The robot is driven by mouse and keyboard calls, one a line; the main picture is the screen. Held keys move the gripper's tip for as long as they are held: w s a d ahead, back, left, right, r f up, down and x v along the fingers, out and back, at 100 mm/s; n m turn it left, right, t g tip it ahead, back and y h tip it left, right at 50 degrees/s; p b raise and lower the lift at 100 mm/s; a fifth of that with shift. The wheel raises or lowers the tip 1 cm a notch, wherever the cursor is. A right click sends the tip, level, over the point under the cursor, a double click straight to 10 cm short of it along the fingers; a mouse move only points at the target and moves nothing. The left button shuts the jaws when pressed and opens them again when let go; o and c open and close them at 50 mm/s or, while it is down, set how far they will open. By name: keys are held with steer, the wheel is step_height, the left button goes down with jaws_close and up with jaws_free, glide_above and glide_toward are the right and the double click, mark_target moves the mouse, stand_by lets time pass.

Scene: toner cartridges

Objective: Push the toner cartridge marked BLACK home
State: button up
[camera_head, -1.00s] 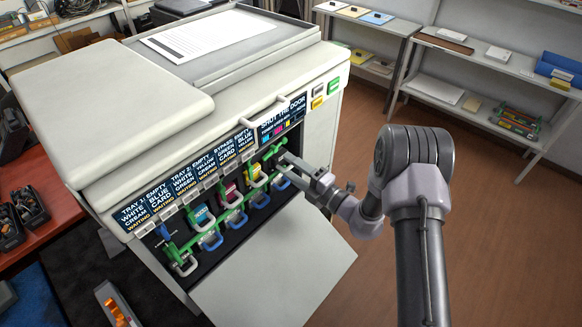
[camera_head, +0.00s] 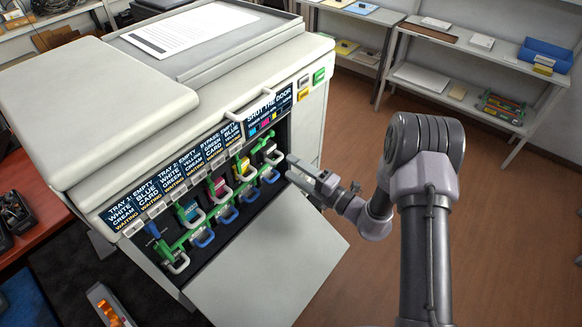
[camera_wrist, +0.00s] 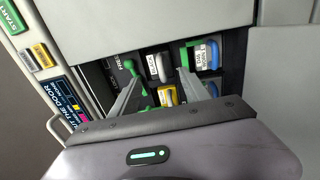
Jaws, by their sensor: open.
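The printer (camera_head: 170,100) has its front door (camera_head: 275,262) folded down, baring a row of toner slots. The rightmost cartridge (camera_head: 273,155) shows a pale grey handle and sits in its slot under a green lever (camera_head: 263,141). Its marking is too small to read in the head view. In the wrist view, its pale handle (camera_wrist: 153,66) lies ahead between my fingertips, with the green lever (camera_wrist: 130,66) beside it. My gripper (camera_head: 291,166) is open and empty, just right of the slot and apart from the handle; it also shows in the wrist view (camera_wrist: 160,76).
Yellow, magenta and cyan cartridges (camera_head: 191,210) stand in slots to the left, with green levers and blue lower handles. A sign panel (camera_head: 268,118) above reads SHUT THE DOOR. Shelves (camera_head: 470,70) stand behind right; the floor between is clear.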

steer(key=shift+s+d, duration=0.45)
steer(key=shift+d, duration=0.15)
steer(key=c, duration=0.3)
steer(key=n, duration=0.2)
steer(key=d+r+n+p, duration=0.1)
steer(key=n, duration=0.2)
steer(key=s+d+n, duration=0.1)
steer(key=n, duration=0.1)
steer(key=shift+r+g+h, duration=0.2)
steer(key=shift+g+h, duration=0.1)
steer(key=shift+h, duration=0.1)
steer(key=c, duration=0.7)
steer(key=n, duration=0.2)
steer(key=s+d+n+p, duration=0.1)
steer(key=n, duration=0.2)
steer(key=d+n+h, duration=0.1)
steer(key=n, duration=0.2)
steer(key=shift+s+r+g, duration=0.3)
steer(key=shift+s+r, duration=0.05)
steer(key=shift+r, duration=0.05)
jaws_close()
steer(key=w+a+f+n, duration=0.1)
steer(key=w+a+n, duration=0.2)
steer(key=a, duration=0.3)
steer(key=shift+w+a+f, duration=0.2)
steer(key=shift+w+f, duration=0.05)
steer(key=shift+w, duration=0.5)
